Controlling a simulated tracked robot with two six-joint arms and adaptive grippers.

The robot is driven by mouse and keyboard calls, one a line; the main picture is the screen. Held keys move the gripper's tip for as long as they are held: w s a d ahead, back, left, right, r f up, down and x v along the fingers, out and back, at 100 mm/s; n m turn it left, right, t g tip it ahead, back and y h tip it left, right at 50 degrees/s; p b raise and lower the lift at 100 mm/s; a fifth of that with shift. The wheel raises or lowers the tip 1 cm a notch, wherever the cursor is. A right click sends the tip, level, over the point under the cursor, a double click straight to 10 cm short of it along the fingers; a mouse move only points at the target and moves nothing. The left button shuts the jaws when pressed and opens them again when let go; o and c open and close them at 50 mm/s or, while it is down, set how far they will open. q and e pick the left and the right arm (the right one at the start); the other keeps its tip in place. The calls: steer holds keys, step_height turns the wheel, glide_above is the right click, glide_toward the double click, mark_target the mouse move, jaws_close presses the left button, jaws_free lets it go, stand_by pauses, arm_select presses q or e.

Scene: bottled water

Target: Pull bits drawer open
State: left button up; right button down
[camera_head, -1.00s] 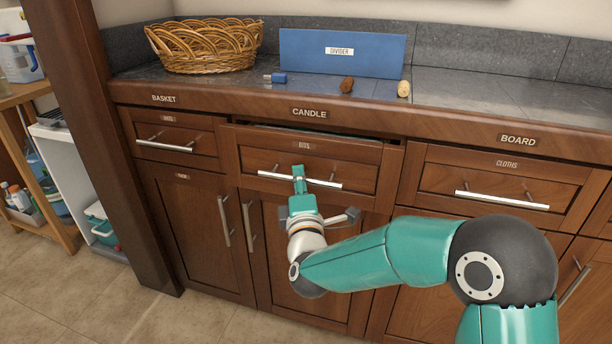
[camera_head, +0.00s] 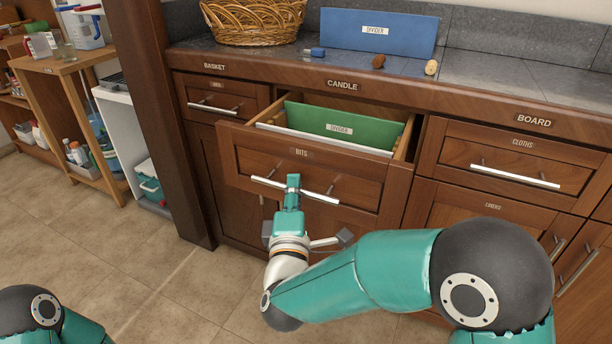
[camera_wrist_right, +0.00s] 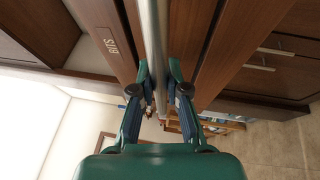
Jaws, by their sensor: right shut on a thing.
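The bits drawer (camera_head: 342,178) stands well out from the cabinet, and its label reads BITS. A green divider (camera_head: 345,124) with a white label stands inside it. The drawer floor is hidden behind the front panel. Part of my left arm shows at the lower left, but its gripper is out of view.
On the counter are a wicker basket (camera_head: 253,22), a blue divider (camera_head: 380,34), a small blue item (camera_head: 315,52), a brown item (camera_head: 379,61) and a tan item (camera_head: 431,67). The cloths drawer (camera_head: 512,165) is shut to the right. Open floor (camera_head: 90,250) lies at the left.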

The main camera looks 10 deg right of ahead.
steer(key=shift+s+a+f, duration=0.1)
steer(key=shift+s+a, duration=0.35)
steer(key=shift+s, duration=0.25)
steer(key=shift+s+a+f, duration=0.1)
steer(key=shift+s+a, duration=0.3)
steer(key=shift+s, duration=0.25)
steer(key=shift+s+a+f, duration=0.1)
steer(key=shift+s+a, duration=0.35)
steer(key=shift+s, duration=0.25)
steer(key=c, duration=1.2)
jaws_free()
steer(key=shift+w, duration=0.1)
steer(key=shift+o, duration=0.2)
steer(key=shift+r, duration=0.15)
steer(key=v, duration=0.7)
steer(key=shift+s, duration=0.25)
